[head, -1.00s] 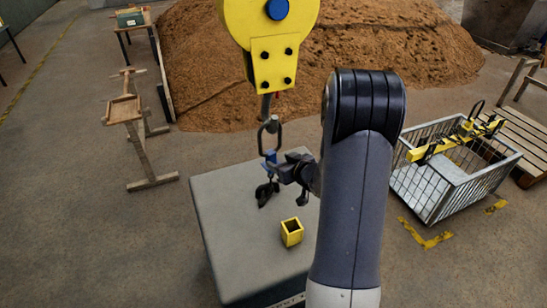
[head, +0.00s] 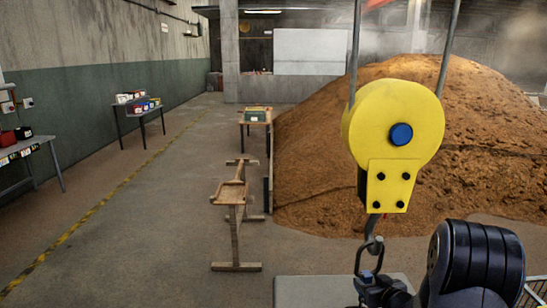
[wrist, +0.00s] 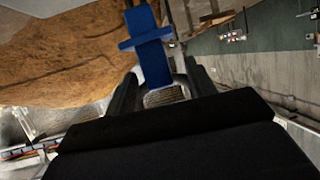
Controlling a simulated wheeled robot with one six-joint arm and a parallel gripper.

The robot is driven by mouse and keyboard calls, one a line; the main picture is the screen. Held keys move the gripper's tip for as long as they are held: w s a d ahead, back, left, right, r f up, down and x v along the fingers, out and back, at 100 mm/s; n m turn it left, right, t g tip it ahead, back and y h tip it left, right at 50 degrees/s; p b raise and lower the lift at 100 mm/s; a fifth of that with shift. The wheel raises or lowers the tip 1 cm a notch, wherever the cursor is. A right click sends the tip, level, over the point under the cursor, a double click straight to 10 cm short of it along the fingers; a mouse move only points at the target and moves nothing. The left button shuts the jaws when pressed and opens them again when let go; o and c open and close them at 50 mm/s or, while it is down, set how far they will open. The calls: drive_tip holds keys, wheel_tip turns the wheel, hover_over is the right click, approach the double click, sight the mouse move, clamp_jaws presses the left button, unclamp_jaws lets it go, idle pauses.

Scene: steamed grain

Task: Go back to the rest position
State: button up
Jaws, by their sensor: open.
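My gripper (wrist: 161,86) is open, its two dark fingers apart in the wrist view. A blue cross-shaped piece (wrist: 150,48) shows between and beyond the fingertips; I cannot tell whether it touches them. In the head view, my arm is at the lower right. The yellow hoist block (head: 393,130) hangs on two bars, with a blue centre cap. A dark metal link (head: 369,255) hangs under it, just above and beside my wrist. The fingers are hard to make out in the head view.
A grey block top (head: 310,290) lies below the link. A wooden trestle (head: 236,215) stands left of it, with a small table (head: 257,118) behind. A big brown grain heap (head: 470,150) fills the right.

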drive_tip(key=x, duration=0.4)
drive_tip(key=shift+w+r, duration=0.2)
drive_tip(key=shift+w, duration=0.05)
drive_tip(key=shift+s+r+p, duration=0.1)
drive_tip(key=shift+r+p, duration=0.2)
drive_tip(key=shift+p, duration=0.05)
